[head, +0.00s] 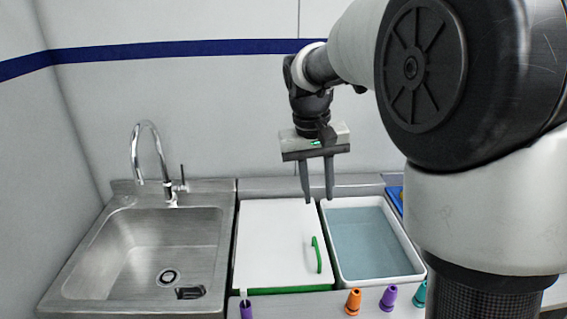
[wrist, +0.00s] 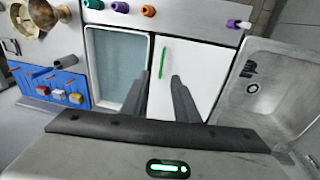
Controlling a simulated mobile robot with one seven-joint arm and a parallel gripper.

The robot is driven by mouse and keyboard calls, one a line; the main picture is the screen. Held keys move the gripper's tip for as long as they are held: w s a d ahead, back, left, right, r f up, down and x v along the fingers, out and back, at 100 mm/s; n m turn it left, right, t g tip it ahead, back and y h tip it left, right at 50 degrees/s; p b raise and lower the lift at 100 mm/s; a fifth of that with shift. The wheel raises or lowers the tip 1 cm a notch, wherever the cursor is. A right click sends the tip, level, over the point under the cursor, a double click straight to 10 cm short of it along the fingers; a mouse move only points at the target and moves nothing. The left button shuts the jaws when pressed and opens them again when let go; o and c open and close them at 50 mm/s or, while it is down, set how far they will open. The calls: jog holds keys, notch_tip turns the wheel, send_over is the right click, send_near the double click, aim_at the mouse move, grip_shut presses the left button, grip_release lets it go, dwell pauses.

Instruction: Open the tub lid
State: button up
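The white tub lid (head: 270,245) lies flat and closed between the sink and a water-filled tub. Its green handle (head: 317,254) stands near the lid's right edge. A green strip runs along the lid's front edge. In the wrist view the lid (wrist: 200,70) and its green handle (wrist: 163,62) show beyond my fingers. My gripper (head: 318,198) hangs fingers down above the back right of the lid, apart from the handle. Its two fingers also show in the wrist view (wrist: 162,78), with an empty gap between them.
The open tub (head: 365,240) of bluish water is right of the lid. A metal sink (head: 150,250) with a tall tap (head: 150,155) is on the left. A blue tool board (wrist: 58,88) shows in the wrist view.

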send_near(317, 251)
jog(key=shift+g+h, duration=0.3)
jog(key=shift+g, duration=0.1)
jog(key=f, duration=0.2)
jog(key=f+b, duration=0.1)
jog(key=f, duration=0.1)
jog(key=d+f+b, duration=0.1)
jog(key=f, duration=0.2)
jog(key=shift+w+f, duration=0.1)
jog(key=shift+w, duration=0.15)
jog(key=shift+c, duration=0.4)
grip_shut()
